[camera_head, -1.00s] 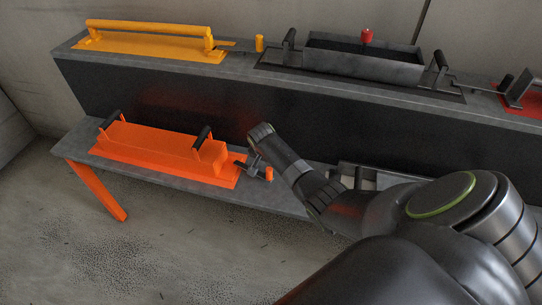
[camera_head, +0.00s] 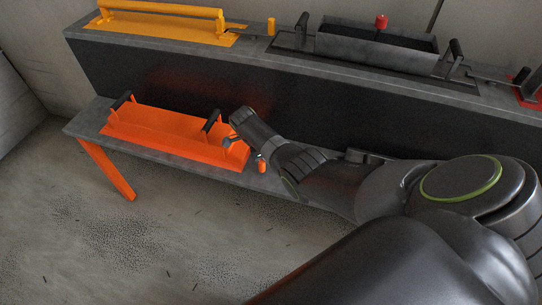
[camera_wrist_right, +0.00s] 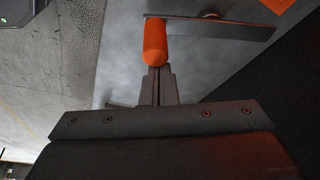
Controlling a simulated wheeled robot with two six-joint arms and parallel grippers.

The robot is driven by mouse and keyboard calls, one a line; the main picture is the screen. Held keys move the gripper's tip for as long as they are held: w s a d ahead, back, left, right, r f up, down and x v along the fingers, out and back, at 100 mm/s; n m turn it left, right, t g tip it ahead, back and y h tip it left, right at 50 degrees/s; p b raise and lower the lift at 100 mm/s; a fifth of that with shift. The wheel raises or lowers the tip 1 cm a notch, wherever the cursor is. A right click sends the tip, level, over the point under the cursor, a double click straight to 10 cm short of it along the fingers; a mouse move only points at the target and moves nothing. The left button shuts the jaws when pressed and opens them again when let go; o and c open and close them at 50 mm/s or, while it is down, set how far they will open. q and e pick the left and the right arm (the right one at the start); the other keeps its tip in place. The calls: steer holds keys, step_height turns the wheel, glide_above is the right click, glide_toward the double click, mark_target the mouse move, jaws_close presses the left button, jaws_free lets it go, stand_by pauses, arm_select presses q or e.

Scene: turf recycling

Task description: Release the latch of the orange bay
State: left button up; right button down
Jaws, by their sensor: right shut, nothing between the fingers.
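The orange bay (camera_head: 170,137), a long orange tray with two black handles, sits at the left on the lower shelf. Its latch has an upright orange knob (camera_head: 262,166) at the bay's right end. In the right wrist view the knob (camera_wrist_right: 155,42) stands at one end of a flat dark bar (camera_wrist_right: 220,29). My right gripper (camera_wrist_right: 157,68) is shut and empty, its tips right at the knob's near end; whether they touch cannot be told. In the head view my right wrist covers part of the latch area. My left gripper is not in view.

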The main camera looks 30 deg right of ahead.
steer(key=shift+w+a+m+g+b, duration=0.25)
steer(key=shift+a+m+g+b, duration=0.3)
steer(key=shift+m, duration=0.55)
steer(key=shift+w+a, duration=0.15)
steer(key=shift+a, duration=0.35)
